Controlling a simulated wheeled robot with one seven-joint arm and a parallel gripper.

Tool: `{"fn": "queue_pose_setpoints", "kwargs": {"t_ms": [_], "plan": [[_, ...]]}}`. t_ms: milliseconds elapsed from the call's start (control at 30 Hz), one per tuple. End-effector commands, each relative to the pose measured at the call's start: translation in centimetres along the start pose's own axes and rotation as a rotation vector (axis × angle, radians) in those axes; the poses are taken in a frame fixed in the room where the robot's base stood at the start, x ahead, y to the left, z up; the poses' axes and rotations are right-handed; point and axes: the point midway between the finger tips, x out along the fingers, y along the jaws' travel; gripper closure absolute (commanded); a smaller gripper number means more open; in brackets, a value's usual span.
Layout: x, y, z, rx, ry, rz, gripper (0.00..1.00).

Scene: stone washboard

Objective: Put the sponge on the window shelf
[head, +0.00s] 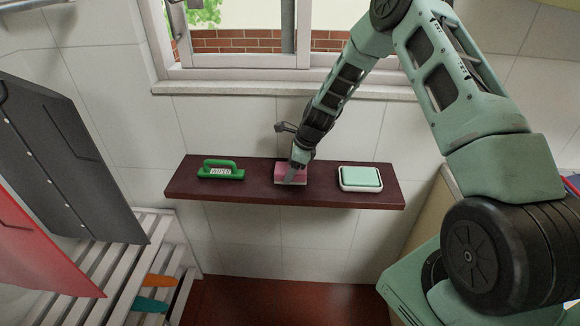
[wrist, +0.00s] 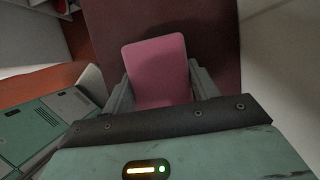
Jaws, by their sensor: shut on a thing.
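The pink sponge (head: 283,171) is at the middle of the dark red shelf (head: 325,196) below the window, between the green wiper and the green block. My gripper (head: 297,171) comes down over the sponge from the upper right and is shut on it. In the wrist view the sponge (wrist: 157,72) sits between the two fingers of my gripper (wrist: 161,85), with the dark red shelf (wrist: 213,45) behind it. I cannot tell whether the sponge's underside touches the shelf. Part of the sponge is hidden by the gripper.
A green wiper (head: 221,171) lies on the shelf's left part. A green block (head: 361,177) in a white dish (head: 361,189) stands on its right part. The window sill (head: 230,88) is above. A white slatted rack (head: 109,270) and dark panel (head: 70,150) stand at left.

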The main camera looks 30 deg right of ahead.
Motion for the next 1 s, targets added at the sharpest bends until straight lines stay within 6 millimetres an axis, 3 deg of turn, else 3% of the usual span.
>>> {"fn": "queue_pose_setpoints", "kwargs": {"t_ms": [367,400,467,500,867,1000], "plan": [[0.4,0.0,-0.2,0.000,0.000,-0.001,0.59],[0.5,0.0,-0.2,0.000,0.000,-0.001,0.38],[0.4,0.0,-0.2,0.000,0.000,-0.001,0.21],[0.4,0.0,-0.2,0.000,0.000,-0.001,0.19],[0.8,0.0,-0.3,0.001,0.000,0.000,0.19],[-1.0,-0.1,-0.3,-0.001,0.000,-0.004,0.19]]}}
